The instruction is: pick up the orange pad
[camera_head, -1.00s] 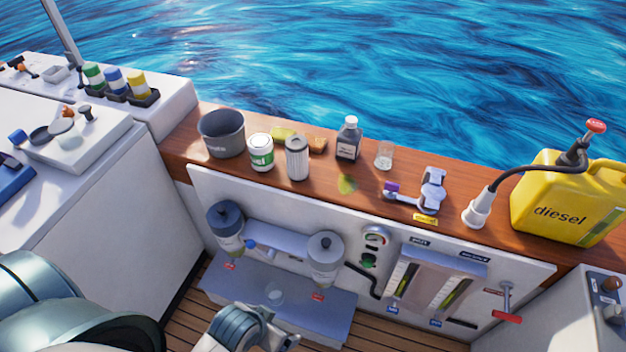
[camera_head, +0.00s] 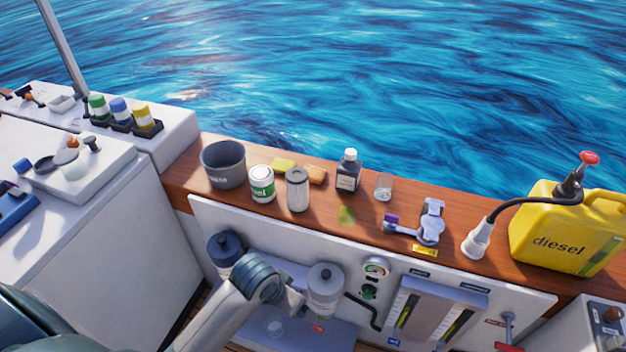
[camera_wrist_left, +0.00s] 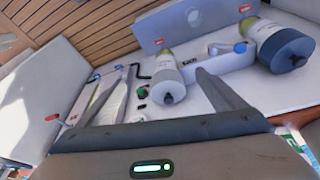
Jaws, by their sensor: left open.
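The orange pad (camera_head: 316,175) lies flat on the wooden ledge in the head view, between the yellow pad and the dark bottle. My left arm reaches in from the lower left, and its wrist is in front of the white panel, below the ledge and well short of the pad. In the left wrist view my left gripper (camera_wrist_left: 165,72) is open, its two fingers apart with nothing held. A white-topped filter bowl shows beyond and between the fingers. The pad is not in the wrist view. My right gripper is not in view.
On the ledge, a yellow pad (camera_head: 284,165) is left of the orange one; a dark bottle (camera_head: 348,172) is right. A grey bucket (camera_head: 223,165), green-white can (camera_head: 262,184) and pale filter cartridge (camera_head: 297,190) stand left and in front. Filter bowls (camera_head: 325,288) hang on the panel.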

